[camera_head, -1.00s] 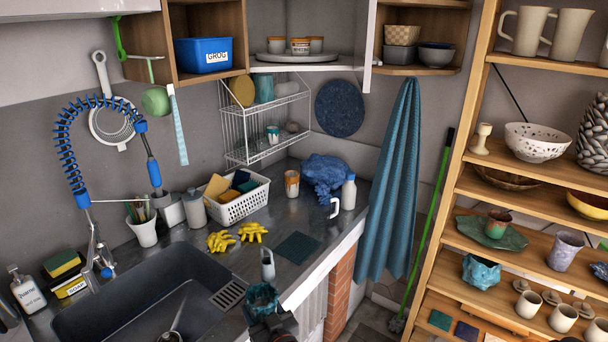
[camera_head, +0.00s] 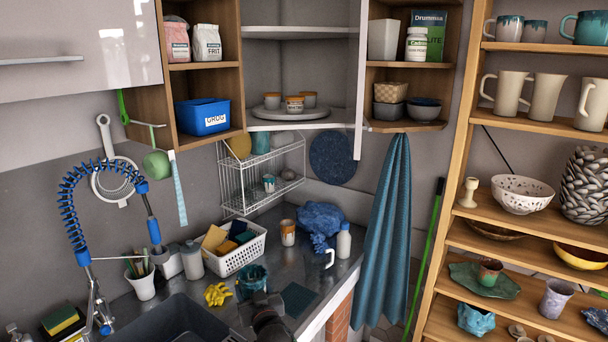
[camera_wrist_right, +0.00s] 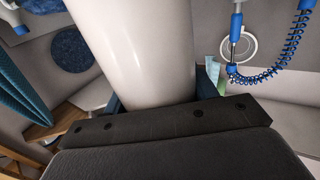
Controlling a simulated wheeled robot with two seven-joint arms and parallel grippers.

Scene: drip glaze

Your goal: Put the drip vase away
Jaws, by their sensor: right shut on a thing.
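The drip vase (camera_head: 250,279) shows teal glaze near its top in the head view, low in the middle in front of the counter. My right gripper (camera_head: 264,302) is shut on it from below and in front. In the right wrist view the vase (camera_wrist_right: 135,50) is a large, smooth, off-white body between the fingers of the gripper (camera_wrist_right: 160,97). Its lower part is hidden in the head view by my dark gripper. My left gripper is not in view.
A sink (camera_head: 175,322) lies front left, with a yellow glove (camera_head: 217,294) beside it. Wooden shelves (camera_head: 520,209) at right hold pottery. Open cupboards hang above.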

